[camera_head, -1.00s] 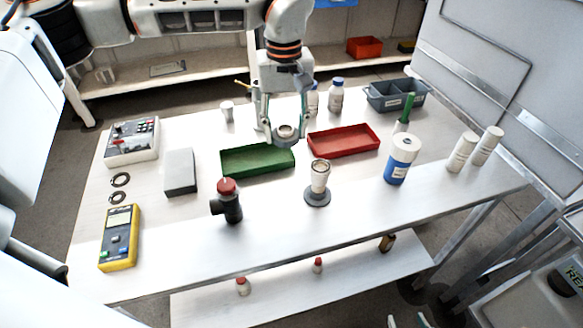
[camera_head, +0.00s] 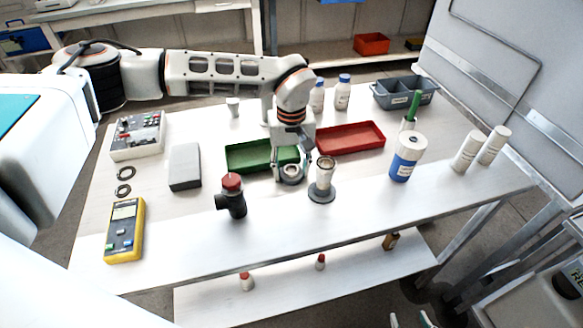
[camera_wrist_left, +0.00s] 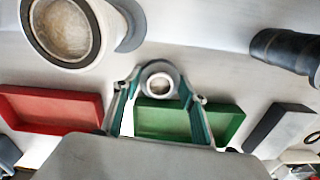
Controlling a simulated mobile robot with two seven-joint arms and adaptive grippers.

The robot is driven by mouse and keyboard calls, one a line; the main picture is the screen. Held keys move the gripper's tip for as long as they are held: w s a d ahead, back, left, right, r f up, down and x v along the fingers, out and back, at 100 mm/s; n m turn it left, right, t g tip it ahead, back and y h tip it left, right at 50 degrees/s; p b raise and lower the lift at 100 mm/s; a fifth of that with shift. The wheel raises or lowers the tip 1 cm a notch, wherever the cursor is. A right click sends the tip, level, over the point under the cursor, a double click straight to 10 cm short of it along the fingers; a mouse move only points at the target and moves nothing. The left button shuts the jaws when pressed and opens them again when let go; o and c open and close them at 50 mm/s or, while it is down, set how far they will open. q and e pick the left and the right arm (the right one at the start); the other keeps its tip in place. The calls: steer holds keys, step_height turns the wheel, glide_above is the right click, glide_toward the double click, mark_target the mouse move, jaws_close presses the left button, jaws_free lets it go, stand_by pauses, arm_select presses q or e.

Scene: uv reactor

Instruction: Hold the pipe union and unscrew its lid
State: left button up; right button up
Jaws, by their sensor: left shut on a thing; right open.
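My left gripper (camera_head: 291,174) is shut on a small grey ring-shaped part with a pale open centre (camera_head: 291,172), which also shows between its fingers in the left wrist view (camera_wrist_left: 160,80). It holds the part in front of the green tray, just left of an upright beige pipe piece (camera_head: 324,171) on a round grey base. That piece looks large at the upper left of the wrist view (camera_wrist_left: 68,28). A black pipe fitting with a red cap (camera_head: 231,195) stands further left. I cannot tell which is the pipe union. My right gripper (camera_head: 411,320) shows only its open, empty fingertips.
A green tray (camera_head: 232,166) and a red tray (camera_head: 379,128) lie behind. A grey block (camera_head: 185,166), yellow meter (camera_head: 125,232) and control box (camera_head: 136,136) are left. A blue-and-white container (camera_head: 406,157) and white bottles (camera_head: 467,152) stand right. The front middle is clear.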

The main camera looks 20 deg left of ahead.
mark_target(295, 172)
arm_select(q)
steer(key=shift+f, duration=0.15)
steer(key=o, duration=1.2)
steer(key=shift+o, duration=0.2)
step_height(295, 172, up, 12)
steer(key=shift+r, duration=0.1)
steer(key=f+n, duration=0.2)
steer(key=d+f+n+t+y, duration=0.1)
steer(key=shift+s+d+f, duration=0.1)
steer(key=shift+s+f, duration=0.2)
steer(key=shift+s, duration=0.1)
steer(key=shift+w+a+f+p, duration=0.1)
steer(key=shift+a+f, duration=0.1)
steer(key=shift+f, duration=1.1)
steer(key=shift+w+a+f+p, duration=0.15)
steer(key=shift+f, duration=1.1)
steer(key=shift+w+a+f+p, duration=0.1)
steer(key=shift+a+f, duration=0.1)
steer(key=shift+f, duration=1.1)
